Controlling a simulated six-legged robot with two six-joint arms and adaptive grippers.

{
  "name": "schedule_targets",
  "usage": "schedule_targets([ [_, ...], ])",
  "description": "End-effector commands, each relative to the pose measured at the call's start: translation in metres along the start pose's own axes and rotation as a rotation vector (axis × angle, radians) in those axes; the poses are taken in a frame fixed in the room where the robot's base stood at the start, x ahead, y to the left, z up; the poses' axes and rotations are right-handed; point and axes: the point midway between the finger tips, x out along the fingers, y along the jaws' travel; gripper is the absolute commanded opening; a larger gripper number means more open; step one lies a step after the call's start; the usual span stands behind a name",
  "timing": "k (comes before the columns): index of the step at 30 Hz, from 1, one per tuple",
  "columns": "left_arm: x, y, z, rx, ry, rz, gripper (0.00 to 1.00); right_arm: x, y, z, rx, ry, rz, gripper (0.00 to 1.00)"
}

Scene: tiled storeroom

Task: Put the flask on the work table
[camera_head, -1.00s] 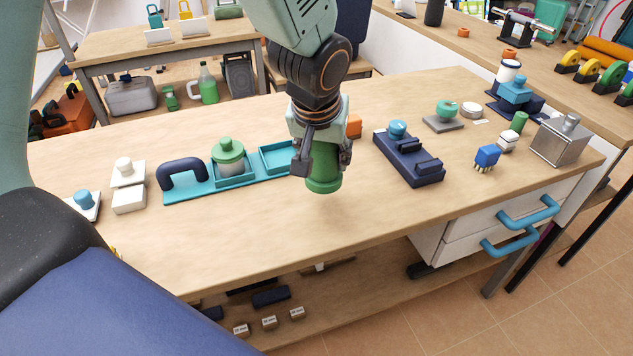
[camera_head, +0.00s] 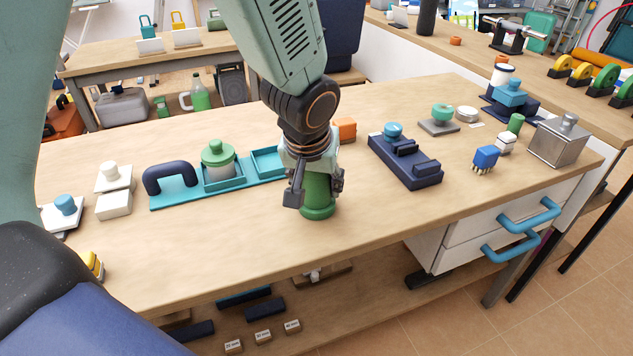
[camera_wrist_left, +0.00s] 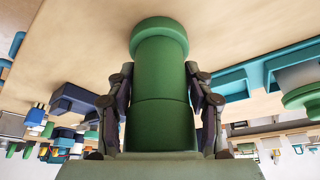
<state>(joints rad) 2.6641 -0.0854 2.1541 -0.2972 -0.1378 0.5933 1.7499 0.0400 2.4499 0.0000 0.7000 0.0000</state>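The flask is a green cylinder (camera_head: 318,198) with a wider round end pointing down. My left gripper (camera_head: 313,190) is shut around its sides from above and holds it upright. In the left wrist view the flask (camera_wrist_left: 160,85) stands between the two dark fingers (camera_wrist_left: 160,105), which press on both sides. Its wide end is at or very near the surface of the wooden work table (camera_head: 230,235); I cannot tell whether it touches. My right gripper is not in view.
A teal tray (camera_head: 175,196) with a green-lidded jar (camera_head: 218,160) lies left of the flask. A dark blue fixture (camera_head: 405,162) stands to the right, an orange block (camera_head: 345,129) behind. The table front is clear.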

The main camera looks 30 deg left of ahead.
Motion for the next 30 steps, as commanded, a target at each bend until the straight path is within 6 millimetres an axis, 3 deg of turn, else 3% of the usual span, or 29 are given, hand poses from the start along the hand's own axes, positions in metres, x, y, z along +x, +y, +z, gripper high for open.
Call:
schedule_targets([
  [6, -0.001, 0.000, 0.000, 0.000, 0.000, 0.000, 0.73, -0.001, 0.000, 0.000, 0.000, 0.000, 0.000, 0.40],
  [17, -0.002, 0.000, -0.001, 0.000, 0.000, 0.000, 0.73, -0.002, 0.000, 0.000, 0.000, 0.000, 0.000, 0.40],
  [30, -0.046, 0.000, -0.003, -0.001, 0.000, 0.000, 0.73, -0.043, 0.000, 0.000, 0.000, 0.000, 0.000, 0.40],
])
